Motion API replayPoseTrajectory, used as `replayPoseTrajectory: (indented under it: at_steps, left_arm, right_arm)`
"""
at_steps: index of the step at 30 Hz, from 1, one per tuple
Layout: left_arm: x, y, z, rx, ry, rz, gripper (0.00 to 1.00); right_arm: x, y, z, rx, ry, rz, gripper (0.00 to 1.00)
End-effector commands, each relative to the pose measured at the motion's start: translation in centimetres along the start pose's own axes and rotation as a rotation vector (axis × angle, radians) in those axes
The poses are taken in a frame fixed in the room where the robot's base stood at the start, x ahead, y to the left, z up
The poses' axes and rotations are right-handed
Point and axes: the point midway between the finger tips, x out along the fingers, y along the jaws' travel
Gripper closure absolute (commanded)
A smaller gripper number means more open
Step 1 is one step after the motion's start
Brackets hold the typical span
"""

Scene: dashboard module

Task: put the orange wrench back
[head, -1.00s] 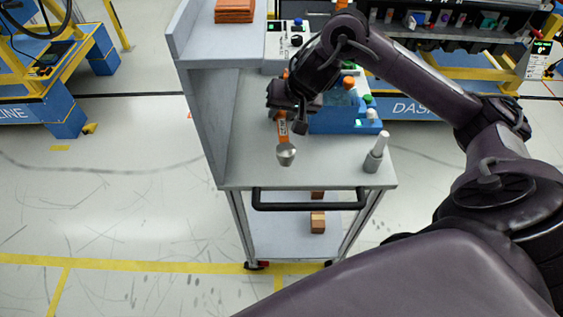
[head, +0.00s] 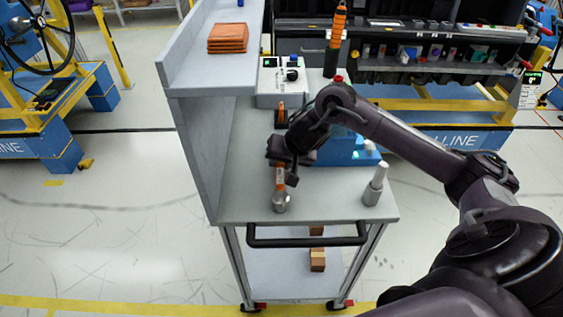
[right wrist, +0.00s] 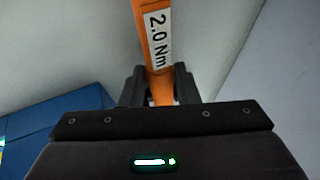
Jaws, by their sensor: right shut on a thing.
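The orange wrench (head: 280,178) is in my right gripper (head: 282,162), above the grey cart top near its left side. Its round silver end (head: 281,203) points toward the cart's front edge. Whether it touches the cart top cannot be told. In the right wrist view the orange shaft (right wrist: 158,50), with a "2.0 Nm" label, runs between the dark fingers (right wrist: 160,85), which are shut on it. My left gripper is not in view.
The cart (head: 310,212) has a raised grey side shelf with orange cloths (head: 228,38). A blue bin (head: 345,152) stands behind my gripper. A grey cylindrical piece (head: 375,186) stands at the right front. A white box (head: 284,88) and an orange-handled tool (head: 338,25) are behind.

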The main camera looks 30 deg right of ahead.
Motion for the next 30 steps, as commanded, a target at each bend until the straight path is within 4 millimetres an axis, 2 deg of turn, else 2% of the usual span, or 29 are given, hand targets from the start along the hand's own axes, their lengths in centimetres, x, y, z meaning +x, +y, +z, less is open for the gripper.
replayPoseTrajectory:
  at_steps: [8,9,13,23,26,30]
  left_arm:
    - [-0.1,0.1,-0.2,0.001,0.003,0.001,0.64]
    - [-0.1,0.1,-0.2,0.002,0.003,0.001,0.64]
    - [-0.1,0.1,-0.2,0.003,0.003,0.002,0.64]
    - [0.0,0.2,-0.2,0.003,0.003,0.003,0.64]
    - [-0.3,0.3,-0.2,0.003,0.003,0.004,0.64]
    - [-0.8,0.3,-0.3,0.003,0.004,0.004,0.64]
  right_arm:
    - [0.2,0.0,0.0,0.001,0.001,-0.001,1.0]
    - [0.2,0.1,0.0,0.001,0.001,0.0,0.67]
    - [0.2,0.1,0.1,0.0,0.001,0.0,0.5]
    - [-0.1,-0.1,-0.1,-0.001,0.002,-0.001,0.5]
    - [-1.2,-0.1,-0.2,-0.001,0.003,-0.001,0.5]
    - [-4.0,-0.1,-0.2,-0.003,0.004,-0.001,0.5]
